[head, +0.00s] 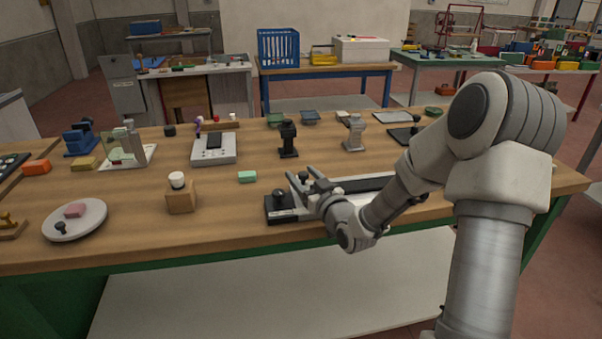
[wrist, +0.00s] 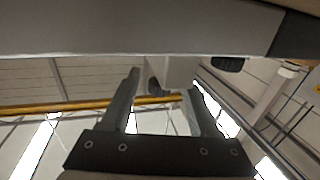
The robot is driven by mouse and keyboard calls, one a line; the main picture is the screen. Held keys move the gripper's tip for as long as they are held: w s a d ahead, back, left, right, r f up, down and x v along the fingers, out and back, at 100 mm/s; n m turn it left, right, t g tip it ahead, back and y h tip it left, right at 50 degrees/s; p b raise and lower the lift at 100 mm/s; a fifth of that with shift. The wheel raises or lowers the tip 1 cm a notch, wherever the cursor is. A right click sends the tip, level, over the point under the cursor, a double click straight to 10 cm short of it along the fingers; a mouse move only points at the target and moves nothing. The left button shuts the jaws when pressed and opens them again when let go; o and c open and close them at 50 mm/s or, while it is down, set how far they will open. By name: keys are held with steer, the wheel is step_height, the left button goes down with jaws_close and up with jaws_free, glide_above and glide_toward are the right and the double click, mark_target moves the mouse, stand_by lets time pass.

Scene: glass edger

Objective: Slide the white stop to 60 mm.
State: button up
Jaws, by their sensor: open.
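The edger (head: 355,187), a long low device with a dark base and a pale rail, lies near the table's front edge in the head view. My gripper (head: 303,178) is at its left part, fingers open. In the wrist view my gripper (wrist: 163,84) points at a white block (wrist: 172,70), which looks like the white stop. The block shows between the open fingertips; I cannot tell whether they touch it. A dark knob (wrist: 155,87) is by the block. In the head view the stop is mostly hidden by my gripper. No scale marks are readable.
Behind stand a black post (head: 288,139) and a grey post (head: 354,133). The wooden table (head: 225,225) is bare just left of the edger.

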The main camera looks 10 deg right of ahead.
jaws_close()
stand_by(0.3)
stand_by(1.2)
